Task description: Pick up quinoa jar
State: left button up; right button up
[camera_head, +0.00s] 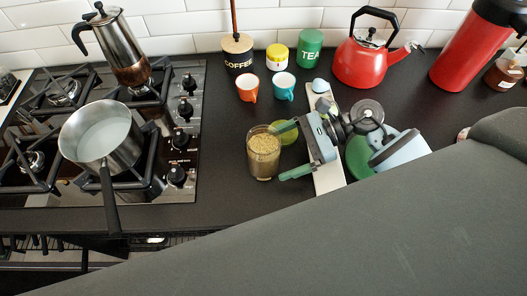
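The quinoa jar (262,153), a clear jar of pale tan grains, stands upright on the dark counter right of the hob. My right gripper (277,153), with green fingers, comes in from the right side. Its two fingers are spread apart, with the tips at the jar's right edge, one toward the back and one toward the front. Whether they touch the glass I cannot tell. My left gripper is not in view.
A yellow-green round item (286,136) sits close behind the jar, partly hidden by a finger. Orange (247,88) and teal (284,86) cups stand behind. A saucepan (100,135) is on the hob at left. A red kettle (362,62) stands at back right. Counter left of the jar is clear.

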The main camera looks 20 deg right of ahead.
aim_at(267, 160)
jog(key=x, duration=0.2)
jog(key=p+x, duration=0.1)
jog(key=x, duration=0.1)
jog(key=shift+s+a, duration=0.15)
jog(key=shift+a, duration=0.1)
jog(key=shift+a+f, duration=0.25)
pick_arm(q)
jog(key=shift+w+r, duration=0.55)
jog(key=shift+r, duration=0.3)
pick_arm(e)
jog(key=shift+c, duration=1)
jog(key=c, duration=1.3)
